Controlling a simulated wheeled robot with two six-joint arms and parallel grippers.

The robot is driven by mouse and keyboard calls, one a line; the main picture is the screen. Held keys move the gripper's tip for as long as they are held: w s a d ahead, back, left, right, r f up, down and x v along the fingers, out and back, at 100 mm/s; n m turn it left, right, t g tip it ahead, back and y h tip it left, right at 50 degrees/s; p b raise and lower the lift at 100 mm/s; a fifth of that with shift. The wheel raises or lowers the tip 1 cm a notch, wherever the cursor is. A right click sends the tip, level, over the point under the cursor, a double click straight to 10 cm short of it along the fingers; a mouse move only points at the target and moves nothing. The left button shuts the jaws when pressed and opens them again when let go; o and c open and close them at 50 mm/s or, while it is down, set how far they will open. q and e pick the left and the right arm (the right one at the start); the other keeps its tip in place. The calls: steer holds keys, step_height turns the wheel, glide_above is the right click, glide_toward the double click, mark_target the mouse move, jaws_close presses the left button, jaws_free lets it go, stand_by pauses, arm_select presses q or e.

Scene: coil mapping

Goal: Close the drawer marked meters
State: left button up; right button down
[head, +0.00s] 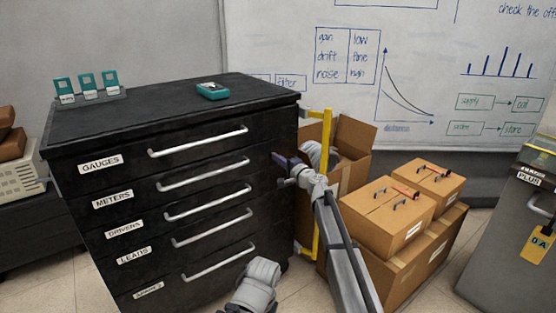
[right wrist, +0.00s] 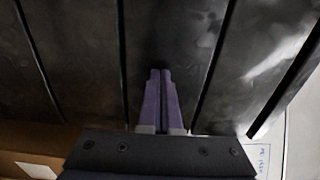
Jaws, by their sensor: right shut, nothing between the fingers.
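The black cabinet (head: 190,100) stands at left centre in the head view, with several labelled drawers. The meters drawer (head: 135,197), second from the top, has a white label and a silver bar handle (head: 205,174). Its front looks about level with its neighbours. My right gripper (head: 279,158) is shut and empty, at the right end of the meters drawer's front. In the right wrist view its purple fingers (right wrist: 160,95) point at dark panels split by seams; whether they touch cannot be told. My left gripper is not in view.
A teal meter (head: 213,90) lies on the cabinet top, with several teal items in a rack (head: 90,92) at its left. Right of the cabinet stand a yellow frame (head: 323,185), an open carton (head: 353,150) and stacked cardboard boxes (head: 390,210).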

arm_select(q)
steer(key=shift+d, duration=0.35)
arm_select(e)
steer(key=v, duration=1.4)
